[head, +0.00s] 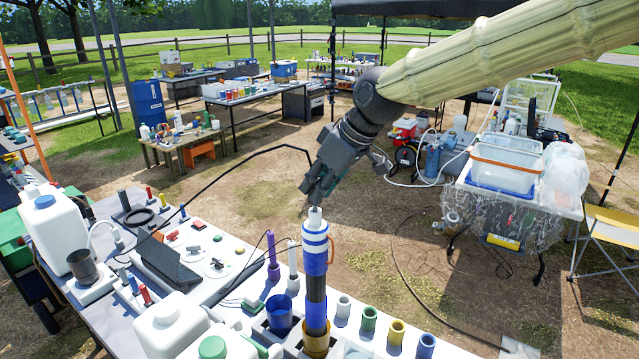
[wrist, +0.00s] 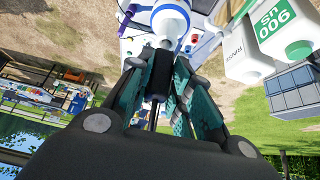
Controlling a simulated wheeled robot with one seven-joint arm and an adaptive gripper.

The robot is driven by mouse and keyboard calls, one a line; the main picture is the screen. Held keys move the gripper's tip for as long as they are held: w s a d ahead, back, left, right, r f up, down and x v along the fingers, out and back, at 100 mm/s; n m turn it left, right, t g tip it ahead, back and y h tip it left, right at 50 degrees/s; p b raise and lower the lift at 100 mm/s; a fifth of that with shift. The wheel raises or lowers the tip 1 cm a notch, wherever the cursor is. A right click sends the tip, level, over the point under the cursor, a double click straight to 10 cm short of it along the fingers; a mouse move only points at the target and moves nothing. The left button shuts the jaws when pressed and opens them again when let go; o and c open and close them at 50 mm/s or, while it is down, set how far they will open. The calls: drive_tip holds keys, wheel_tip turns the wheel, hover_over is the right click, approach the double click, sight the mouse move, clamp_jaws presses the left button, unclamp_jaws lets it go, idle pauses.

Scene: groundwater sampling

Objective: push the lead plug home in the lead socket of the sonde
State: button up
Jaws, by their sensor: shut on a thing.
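The sonde (head: 317,285) stands upright in a holder at the table's front, with a white and blue banded upper part, an orange handle and a dark lower body. Its narrow pale top (head: 315,217), where the lead socket appears to be, lies just below my gripper (head: 314,200). My gripper is shut on the black lead plug (wrist: 160,72), which shows between the teal finger pads in the wrist view. The sonde's white upper end (wrist: 170,22) lies just beyond the plug. The fingers hide the join, so I cannot tell how deep the plug sits.
A black lead (head: 245,157) arcs from near my gripper to the table at left. White jugs (head: 52,228), a dark tablet (head: 167,262) and coloured cups (head: 369,318) stand around the sonde. Open ground lies behind it; a table with bins (head: 505,165) is at right.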

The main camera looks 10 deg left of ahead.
drive_tip(key=shift+f, duration=0.6)
drive_tip(key=o, duration=1)
drive_tip(key=v, duration=1.2)
drive_tip(key=shift+w, duration=0.1)
